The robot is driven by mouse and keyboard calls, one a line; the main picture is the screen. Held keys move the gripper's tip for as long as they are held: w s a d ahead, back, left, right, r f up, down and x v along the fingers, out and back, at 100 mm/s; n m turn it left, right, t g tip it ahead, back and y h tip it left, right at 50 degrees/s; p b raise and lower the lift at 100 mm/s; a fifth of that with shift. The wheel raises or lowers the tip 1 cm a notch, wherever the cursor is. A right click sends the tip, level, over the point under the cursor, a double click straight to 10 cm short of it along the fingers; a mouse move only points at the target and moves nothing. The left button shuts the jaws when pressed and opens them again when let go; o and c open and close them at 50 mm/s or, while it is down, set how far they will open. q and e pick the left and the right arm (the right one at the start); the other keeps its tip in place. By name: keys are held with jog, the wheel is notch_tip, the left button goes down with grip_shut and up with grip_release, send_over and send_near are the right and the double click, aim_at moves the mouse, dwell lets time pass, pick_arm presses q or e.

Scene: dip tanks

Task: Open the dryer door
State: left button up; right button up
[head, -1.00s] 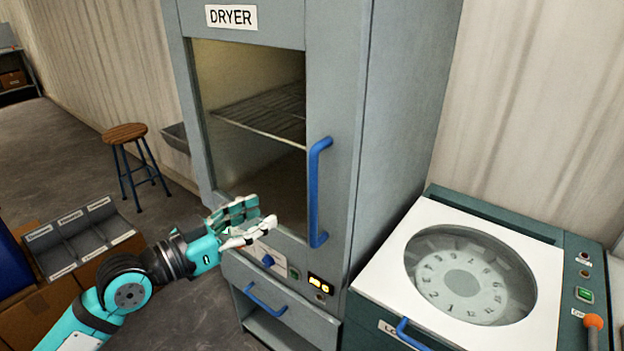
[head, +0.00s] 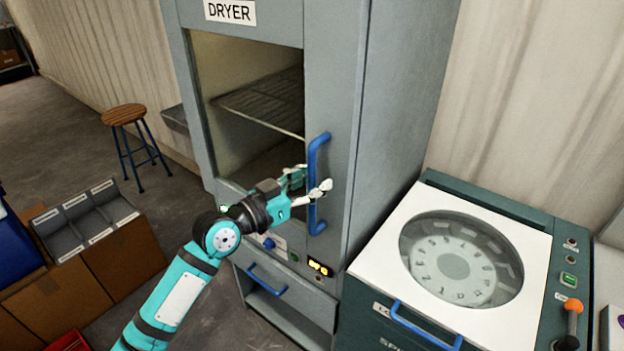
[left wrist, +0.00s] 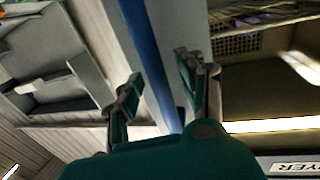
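The dryer (head: 400,120) stands upright in the middle of the head view. Its door (head: 332,90) looks shut, and a wire rack shows through its window. A vertical blue handle (head: 313,160) is on the right side of the door. My left gripper (head: 308,184) is at the lower half of this handle. In the left wrist view, the blue handle (left wrist: 147,50) runs between my two separated fingers (left wrist: 158,78); I see a gap at the fingers, so they are not closed on it. My right gripper is in neither view.
A machine with a round window (head: 535,270) stands right of the dryer. A drawer with a blue handle (head: 300,292) is below the door. A wooden stool (head: 124,115), a grey divided tray (head: 65,245) and brown boxes (head: 135,255) are at left.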

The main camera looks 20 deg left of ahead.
pick_arm(q)
grip_shut()
dwell(0.4)
